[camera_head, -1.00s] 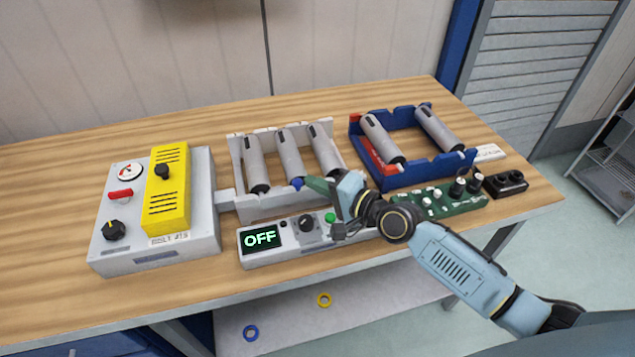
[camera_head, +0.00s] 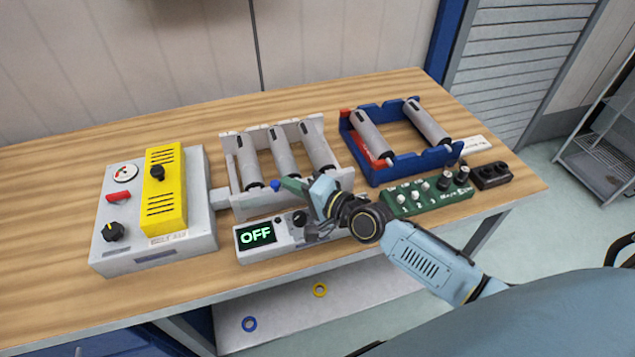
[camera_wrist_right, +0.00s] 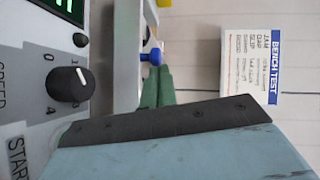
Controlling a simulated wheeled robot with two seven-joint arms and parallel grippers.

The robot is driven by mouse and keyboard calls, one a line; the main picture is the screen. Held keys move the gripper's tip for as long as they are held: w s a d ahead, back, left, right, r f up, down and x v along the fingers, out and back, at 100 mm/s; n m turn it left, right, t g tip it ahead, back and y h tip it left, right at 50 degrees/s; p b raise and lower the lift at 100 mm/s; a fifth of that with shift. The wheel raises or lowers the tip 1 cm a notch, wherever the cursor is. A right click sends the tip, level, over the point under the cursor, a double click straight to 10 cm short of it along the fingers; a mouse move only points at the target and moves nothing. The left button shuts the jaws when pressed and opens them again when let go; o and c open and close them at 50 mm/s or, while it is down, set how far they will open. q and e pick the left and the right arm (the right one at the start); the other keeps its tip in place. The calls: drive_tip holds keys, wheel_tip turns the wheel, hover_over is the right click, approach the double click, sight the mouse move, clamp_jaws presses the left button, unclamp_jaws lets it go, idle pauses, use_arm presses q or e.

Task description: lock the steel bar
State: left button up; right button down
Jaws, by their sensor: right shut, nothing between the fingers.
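Several grey steel rollers lie in two frames. Three of them, with the middle one (camera_head: 283,150) between two others, lie side by side in the light grey frame (camera_head: 245,209). A small blue knob (camera_head: 275,185) sits at that frame's front rail, between the left and middle rollers' near ends. It also shows in the right wrist view (camera_wrist_right: 152,55). My right gripper (camera_head: 288,183) has its green fingers together and empty, with the tips right at the knob's right side; whether they touch cannot be told. My left gripper is out of view.
A controller reading OFF (camera_head: 257,236) lies in front, partly under my right arm. A grey box with a yellow cover (camera_head: 165,190) stands left. A blue-red frame (camera_head: 415,161) with two rollers, a green knob board (camera_head: 430,197) and a black block (camera_head: 490,175) are right.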

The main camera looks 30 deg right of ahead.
drive_tip(key=shift+s+d, duration=0.1)
drive_tip(key=shift+d, duration=0.2)
drive_tip(key=d, duration=0.1)
drive_tip(key=d+b, duration=0.1)
drive_tip(key=d, duration=0.1)
drive_tip(key=shift+s+r, duration=0.2)
drive_tip(key=shift+s, duration=0.2)
drive_tip(key=v, duration=1)
drive_tip(key=shift+r+b, duration=0.2)
drive_tip(key=shift+b, duration=0.2)
drive_tip(key=shift+s, duration=0.1)
